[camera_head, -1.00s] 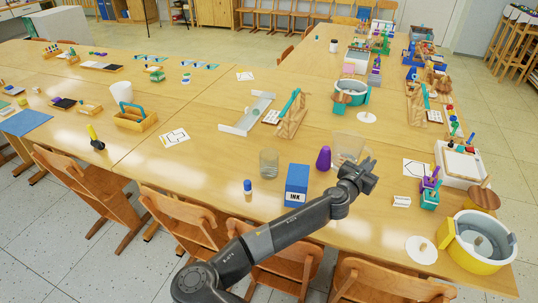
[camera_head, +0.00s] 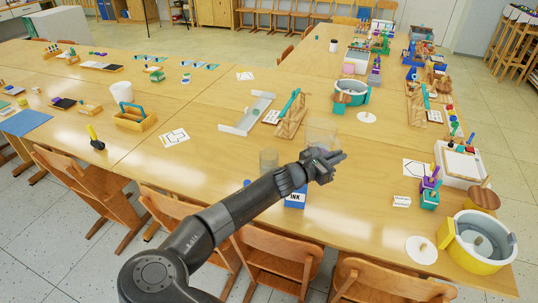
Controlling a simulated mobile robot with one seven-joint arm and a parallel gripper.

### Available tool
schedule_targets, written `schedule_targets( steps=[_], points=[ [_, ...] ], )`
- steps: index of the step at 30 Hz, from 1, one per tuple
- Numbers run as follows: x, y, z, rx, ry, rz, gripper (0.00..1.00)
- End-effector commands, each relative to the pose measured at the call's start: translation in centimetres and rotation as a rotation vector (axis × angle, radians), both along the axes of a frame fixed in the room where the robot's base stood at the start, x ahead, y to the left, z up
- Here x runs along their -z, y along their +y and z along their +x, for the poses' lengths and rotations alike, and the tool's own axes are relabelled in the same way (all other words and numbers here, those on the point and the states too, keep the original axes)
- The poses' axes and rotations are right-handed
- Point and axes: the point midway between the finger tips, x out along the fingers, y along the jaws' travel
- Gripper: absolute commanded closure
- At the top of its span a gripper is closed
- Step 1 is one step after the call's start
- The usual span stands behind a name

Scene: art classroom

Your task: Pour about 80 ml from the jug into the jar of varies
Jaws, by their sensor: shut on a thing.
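My gripper (camera_head: 328,158) is shut on the jug (camera_head: 321,134), a clear, see-through vessel. The jug shows just behind and above the fingers, over the near part of the table. Its tilt and the liquid level in it are too faint to tell. A clear glass jar (camera_head: 268,159) stands on the table to the left of my gripper. Its lower part is hidden behind my arm, and its contents cannot be made out. The jug is to the right of the jar, apart from it in the picture.
A blue INK box (camera_head: 295,201) is mostly hidden behind my arm. A small blue-capped bottle (camera_head: 247,183) shows at the arm's edge. A white angled tray (camera_head: 247,115) and a wooden rack (camera_head: 292,117) stand farther back. The table left of the jar is largely clear.

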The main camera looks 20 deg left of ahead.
Motion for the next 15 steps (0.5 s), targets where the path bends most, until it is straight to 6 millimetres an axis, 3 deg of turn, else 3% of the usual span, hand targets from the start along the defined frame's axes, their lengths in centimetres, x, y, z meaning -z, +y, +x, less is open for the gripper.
schedule_targets(
  steps=[15],
  points=[
    [-4.2, 5.6, -4.0, 0.082, 0.000, 0.004, 1.00]
  ],
)
